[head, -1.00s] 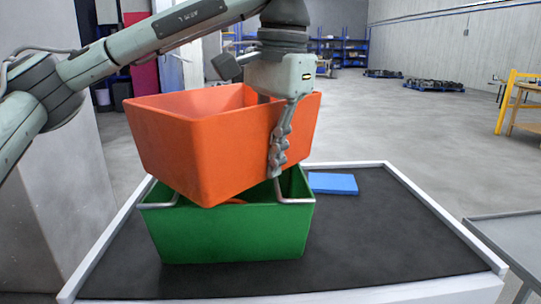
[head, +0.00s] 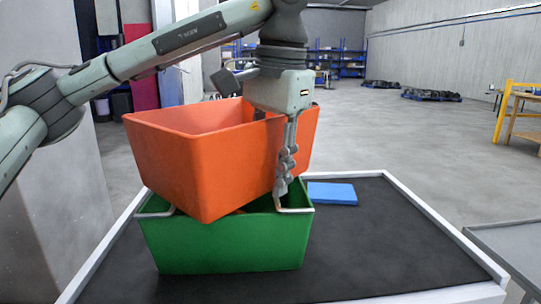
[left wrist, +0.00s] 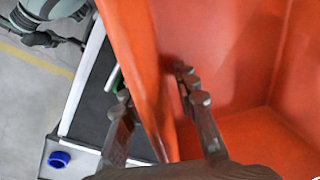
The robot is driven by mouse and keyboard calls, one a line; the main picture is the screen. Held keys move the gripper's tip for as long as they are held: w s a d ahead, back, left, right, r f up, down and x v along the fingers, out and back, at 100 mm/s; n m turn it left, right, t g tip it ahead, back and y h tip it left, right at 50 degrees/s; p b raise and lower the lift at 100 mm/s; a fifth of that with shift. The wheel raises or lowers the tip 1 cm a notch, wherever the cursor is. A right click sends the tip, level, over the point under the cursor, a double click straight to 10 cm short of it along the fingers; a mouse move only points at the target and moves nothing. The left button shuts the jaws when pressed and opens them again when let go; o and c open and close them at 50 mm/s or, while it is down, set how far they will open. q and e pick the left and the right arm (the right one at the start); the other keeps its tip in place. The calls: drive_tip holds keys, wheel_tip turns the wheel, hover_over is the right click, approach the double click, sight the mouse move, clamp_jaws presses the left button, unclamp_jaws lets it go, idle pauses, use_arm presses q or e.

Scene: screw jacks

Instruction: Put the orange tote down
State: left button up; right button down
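The orange tote (head: 215,165) sits turned askew and tilted on the green tote (head: 230,245), its lower corner dipping in front of the green rim. My left gripper (head: 282,185) straddles the orange tote's right-hand wall from above, with one finger outside and the other hidden inside. In the left wrist view the orange wall (left wrist: 148,85) runs between the two fingers of my left gripper (left wrist: 155,85). Gaps show on both sides of the wall, so the fingers look open. My right gripper is not in view.
The green tote stands on a dark table top with a raised white rim (head: 430,210). A flat blue block (head: 332,193) lies behind it to the right. A grey surface (head: 510,245) stands at the right.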

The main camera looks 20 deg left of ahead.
sight(275, 118)
use_arm(q)
drive_tip(key=r, duration=0.4)
drive_tip(key=d+r, duration=0.1)
drive_tip(key=r, duration=0.7)
drive_tip(key=shift+s+d, duration=0.15)
drive_tip(key=shift+s, duration=0.1)
